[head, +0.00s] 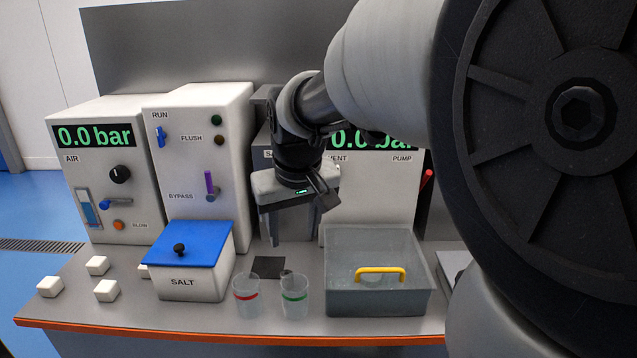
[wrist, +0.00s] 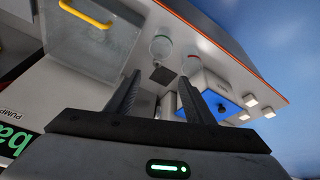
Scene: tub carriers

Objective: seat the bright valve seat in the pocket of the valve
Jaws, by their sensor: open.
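My gripper (head: 296,236) hangs above the back of the bench, between the white units and the grey tub. Its two fingers point down, apart, with nothing between them. In the wrist view the open fingers (wrist: 160,82) frame a small dark square pad (wrist: 162,74) on the bench. The pad also shows in the head view (head: 268,266), below my gripper, with a small greyish thing by its right edge too unclear to name. I cannot make out a bright valve seat or a valve pocket in either view; my arm hides much of the right side.
A grey tub (head: 380,306) with a yellow handle (head: 380,271) stands right of two clear cups, red-banded (head: 247,306) and green-banded (head: 295,306). A blue-lidded salt box (head: 190,284) and several white blocks (head: 106,291) stand left. Control units (head: 205,125) line the back.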

